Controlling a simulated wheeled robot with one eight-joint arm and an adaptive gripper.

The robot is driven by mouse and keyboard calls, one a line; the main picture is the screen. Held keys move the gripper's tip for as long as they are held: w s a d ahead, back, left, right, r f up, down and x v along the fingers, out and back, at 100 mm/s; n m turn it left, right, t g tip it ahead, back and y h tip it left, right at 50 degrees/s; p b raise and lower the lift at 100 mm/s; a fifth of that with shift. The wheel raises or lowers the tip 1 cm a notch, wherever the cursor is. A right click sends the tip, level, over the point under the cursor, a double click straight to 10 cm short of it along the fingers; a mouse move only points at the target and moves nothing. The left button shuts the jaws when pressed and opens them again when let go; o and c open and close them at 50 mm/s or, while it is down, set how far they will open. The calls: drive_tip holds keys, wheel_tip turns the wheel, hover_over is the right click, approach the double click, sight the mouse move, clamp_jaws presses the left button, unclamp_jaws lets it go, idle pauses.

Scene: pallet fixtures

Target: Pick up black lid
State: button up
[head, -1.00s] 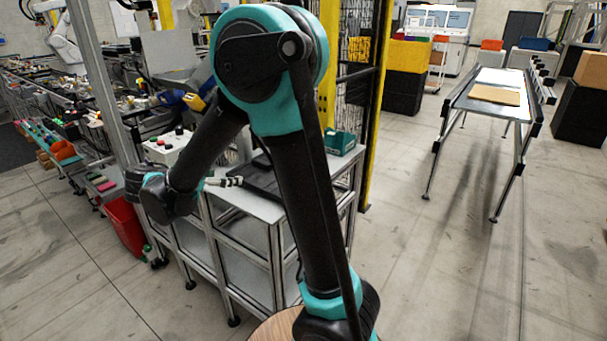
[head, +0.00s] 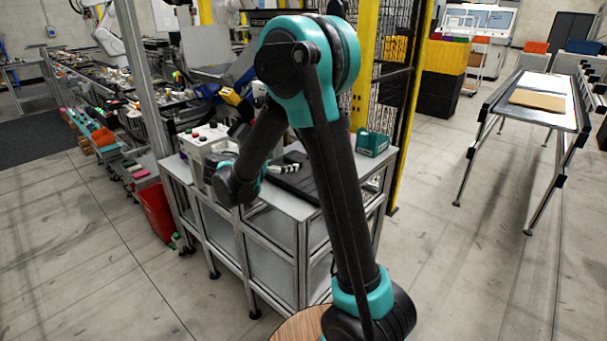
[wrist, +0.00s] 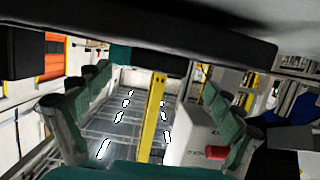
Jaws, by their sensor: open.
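The black lid (head: 296,184) appears as a flat dark slab lying on the grey table (head: 284,205), partly hidden behind my arm. My gripper (head: 300,165) is small in the head view, at the left and back edge of the slab. I cannot tell whether it touches the slab. In the wrist view my gripper (wrist: 155,88) is open, with its green-grey fingers spread left and right and nothing seen between them. A dark bar crosses the top of the wrist view; I cannot tell what it is.
A white control box (head: 200,142) with buttons stands on the table's left end. A green bin (head: 372,143) stands at its right end. A yellow post (head: 402,120) and mesh fence rise behind. A red bin (head: 155,210) is on the floor at left.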

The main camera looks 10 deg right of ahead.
sight(293, 158)
drive_tip(key=x, duration=0.4)
drive_tip(key=shift+d+r, duration=0.2)
drive_tip(key=shift+r, duration=0.15)
drive_tip(key=shift+w+d+f, duration=0.2)
drive_tip(key=shift+w+d, duration=0.15)
drive_tip(key=shift+d, duration=0.05)
drive_tip(key=shift+c, duration=0.6)
drive_tip(key=c, duration=1.6)
drive_tip(key=shift+c, duration=1)
drive_tip(key=shift+r, duration=0.15)
